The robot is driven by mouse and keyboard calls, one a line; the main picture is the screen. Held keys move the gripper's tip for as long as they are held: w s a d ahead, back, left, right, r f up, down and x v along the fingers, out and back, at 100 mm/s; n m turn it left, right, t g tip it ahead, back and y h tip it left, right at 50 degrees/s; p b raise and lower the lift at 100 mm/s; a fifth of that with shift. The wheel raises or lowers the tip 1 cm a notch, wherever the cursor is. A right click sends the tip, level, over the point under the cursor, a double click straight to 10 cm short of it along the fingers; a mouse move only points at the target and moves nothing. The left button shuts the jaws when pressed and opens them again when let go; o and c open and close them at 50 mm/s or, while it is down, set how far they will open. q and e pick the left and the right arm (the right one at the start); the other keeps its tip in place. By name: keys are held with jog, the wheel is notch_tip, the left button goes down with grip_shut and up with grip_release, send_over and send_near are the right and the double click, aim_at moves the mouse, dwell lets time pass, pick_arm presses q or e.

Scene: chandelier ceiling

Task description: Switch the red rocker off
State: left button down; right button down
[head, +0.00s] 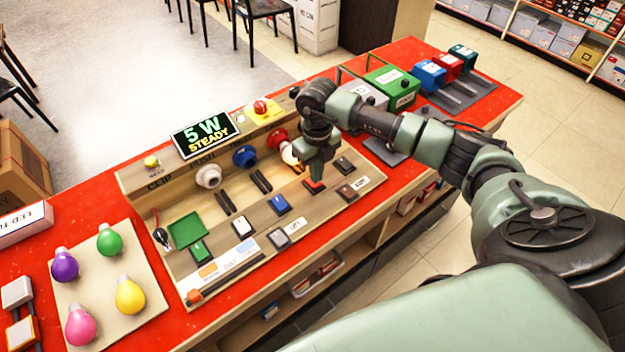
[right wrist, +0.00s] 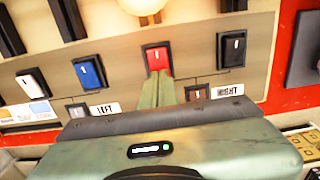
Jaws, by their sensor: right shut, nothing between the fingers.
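The red rocker (head: 314,187) is on the sloped wooden panel (head: 340,207), partly hidden by my right gripper (head: 315,172). In the right wrist view the red rocker (right wrist: 157,58) shows a white mark on its face. The shut, empty fingers of my right gripper (right wrist: 158,80) point at its lower edge; I cannot tell whether they touch it. A glowing bulb (head: 290,154) sits in the red socket (head: 277,139) behind the rocker. My left gripper is not in view.
A blue rocker (right wrist: 87,73), a white rocker (right wrist: 32,82) and a black rocker (right wrist: 232,49) flank the red one. Smaller switches lie along the front edge. Loose coloured bulbs stand on a board (head: 103,287) at the left. Coloured boxes (head: 430,77) stand at the back right.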

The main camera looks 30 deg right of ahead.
jog(key=shift+s+f+b, duration=0.1)
jog(key=shift+f+b, duration=0.8)
jog(key=shift+f, duration=0.15)
dwell(0.9)
jog(key=shift+r, duration=0.1)
jog(key=shift+r+p, duration=0.75)
jog(key=shift+r, duration=0.05)
jog(key=shift+r+p, duration=1.6)
jog(key=shift+r, duration=1.05)
